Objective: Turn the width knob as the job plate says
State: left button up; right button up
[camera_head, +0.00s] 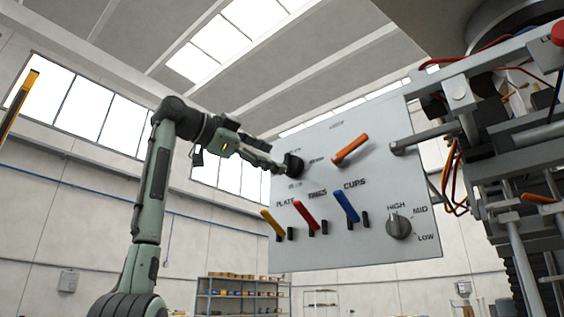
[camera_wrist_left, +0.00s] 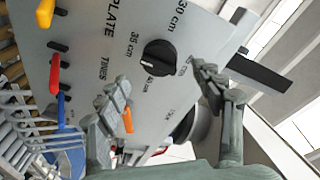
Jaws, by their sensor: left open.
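The black round width knob (camera_wrist_left: 158,58) is on the grey panel in the left wrist view, with labels reading 30 cm and 35 cm and others too small to read surely. A small pale mark shows on its left side. In the head view the knob (camera_head: 293,165) is at the panel's upper left, partly behind my left gripper (camera_head: 275,163). My left gripper (camera_wrist_left: 161,72) is open, its two fingers on either side of the knob in the picture; I cannot tell whether they touch it. A job plate cannot be made out. My right gripper is not in view.
The panel (camera_head: 330,250) also carries an orange lever (camera_head: 350,149), yellow (camera_head: 271,223), red (camera_head: 305,215) and blue (camera_head: 346,207) levers, and a grey HIGH/MID/LOW knob (camera_head: 398,227). Machine framework (camera_head: 480,140) with cables stands right. Shelves (camera_head: 240,293) are far behind.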

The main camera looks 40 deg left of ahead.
aim_at(285, 163)
pick_arm(q)
jog(key=v, duration=0.7)
jog(key=x, duration=1.2)
jog(key=shift+s, duration=0.1)
